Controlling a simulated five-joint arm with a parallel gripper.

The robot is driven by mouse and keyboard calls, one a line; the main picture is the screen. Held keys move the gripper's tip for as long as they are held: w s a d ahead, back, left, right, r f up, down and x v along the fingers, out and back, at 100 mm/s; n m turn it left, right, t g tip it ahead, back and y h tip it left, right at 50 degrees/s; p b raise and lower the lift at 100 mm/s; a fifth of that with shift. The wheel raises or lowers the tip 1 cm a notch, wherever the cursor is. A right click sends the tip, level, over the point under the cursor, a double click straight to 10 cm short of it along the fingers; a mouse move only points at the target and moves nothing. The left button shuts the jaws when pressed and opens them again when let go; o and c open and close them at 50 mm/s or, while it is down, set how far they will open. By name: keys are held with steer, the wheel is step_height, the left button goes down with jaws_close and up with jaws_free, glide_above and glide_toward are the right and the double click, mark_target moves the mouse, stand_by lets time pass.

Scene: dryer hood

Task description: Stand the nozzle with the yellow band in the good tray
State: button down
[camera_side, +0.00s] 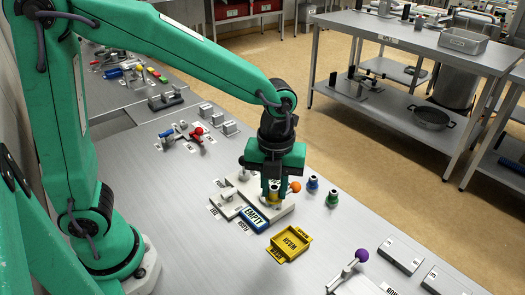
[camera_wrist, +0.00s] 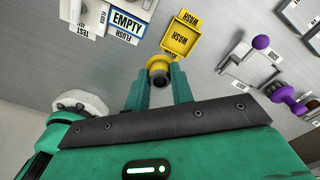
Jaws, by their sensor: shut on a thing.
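The nozzle with the yellow band (camera_wrist: 158,68) is between the fingers of my gripper (camera_wrist: 159,82) in the wrist view, dark at its near end. In the side view my gripper (camera_side: 272,190) points down over a pale fixture plate, and a bit of the yellow nozzle (camera_side: 273,197) shows between its fingers. The gripper is shut on the nozzle. The fingers hide much of it, and I cannot tell whether it touches the fixture. I cannot make out a tray marked good in either view.
A yellow WASH tray (camera_side: 290,243) and a blue EMPTY sign (camera_side: 255,218) are close by. Blue (camera_side: 313,184) and green (camera_side: 332,198) nozzles stand right of the fixture. An orange ball knob (camera_side: 295,187) is beside my gripper. A purple-knobbed lever (camera_side: 362,256) stands at front right.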

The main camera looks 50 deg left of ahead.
steer(key=w+a+f+n, duration=0.2)
steer(key=w+a+n, duration=0.7)
steer(key=w+a, duration=0.55)
steer(key=w+a+f, duration=0.1)
steer(key=a+f, duration=0.1)
steer(key=a, duration=0.1)
steer(key=w+a+f, duration=0.2)
steer(key=a, duration=0.2)
steer(key=w+a+f, duration=0.1)
steer(key=a+f, duration=0.1)
steer(key=a, duration=0.1)
steer(key=shift+w+a+f, duration=0.25)
steer(key=shift+w+f, duration=0.05)
steer(key=shift+f, duration=2.05)
steer(key=shift+f, duration=0.15)
steer(key=c, duration=1.2)
jaws_free()
